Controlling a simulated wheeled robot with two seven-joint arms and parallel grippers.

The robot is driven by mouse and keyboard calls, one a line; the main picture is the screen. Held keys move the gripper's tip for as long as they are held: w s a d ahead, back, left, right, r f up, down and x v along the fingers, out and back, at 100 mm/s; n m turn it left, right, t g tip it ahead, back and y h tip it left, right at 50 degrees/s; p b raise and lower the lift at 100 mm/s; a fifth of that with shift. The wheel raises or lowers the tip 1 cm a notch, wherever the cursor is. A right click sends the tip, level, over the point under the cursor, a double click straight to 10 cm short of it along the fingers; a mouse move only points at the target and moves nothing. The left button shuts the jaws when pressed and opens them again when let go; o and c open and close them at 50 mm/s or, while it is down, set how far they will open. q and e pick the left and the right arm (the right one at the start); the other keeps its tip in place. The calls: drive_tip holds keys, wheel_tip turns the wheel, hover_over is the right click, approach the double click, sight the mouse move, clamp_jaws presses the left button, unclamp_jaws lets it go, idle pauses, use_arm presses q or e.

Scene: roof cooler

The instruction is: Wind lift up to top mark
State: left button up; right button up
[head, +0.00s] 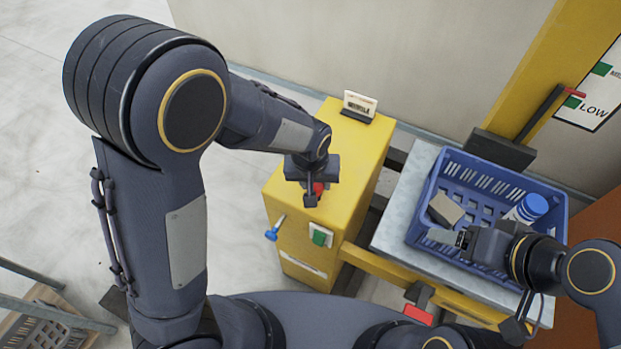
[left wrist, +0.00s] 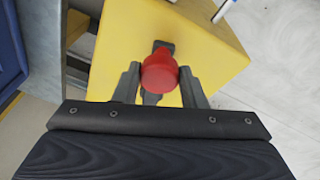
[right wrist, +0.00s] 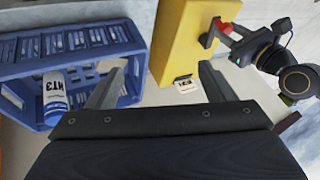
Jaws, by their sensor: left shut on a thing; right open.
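My left gripper (head: 315,190) is shut on the red crank knob (left wrist: 159,72) at the yellow winch box (head: 345,185). The knob is mostly hidden by the gripper in the head view. The grey lift platform (head: 398,215) carries a blue crate (head: 440,185). A red pointer (head: 575,91) on the yellow mast (head: 560,50) is close to the green LOW mark (head: 572,102); a second green mark (head: 602,69) is higher, and the top mark is out of view. My right gripper (head: 448,238) is open at the crate's near side; whether it touches is unclear.
The crate holds a grey block (head: 445,209) and a white can with a blue lid (head: 535,205). The winch box has a small sign (head: 359,104), a blue-tipped lever (head: 272,234) and a green switch (head: 320,237). A red pedal (head: 418,314) is low in front.

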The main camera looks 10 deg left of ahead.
use_arm(q)
drive_tip(key=shift+s+d, duration=0.15)
drive_tip(key=shift+d, duration=0.05)
drive_tip(key=shift+d, duration=1.05)
drive_tip(key=shift+w+d, duration=0.25)
drive_tip(key=shift+d, duration=0.65)
drive_tip(key=shift+w, duration=0.1)
drive_tip(key=shift+w+d+p, duration=0.2)
drive_tip(key=shift+d, duration=0.25)
drive_tip(key=shift+w+d+p, duration=0.15)
drive_tip(key=shift+w+d, duration=0.05)
drive_tip(key=shift+d, duration=0.25)
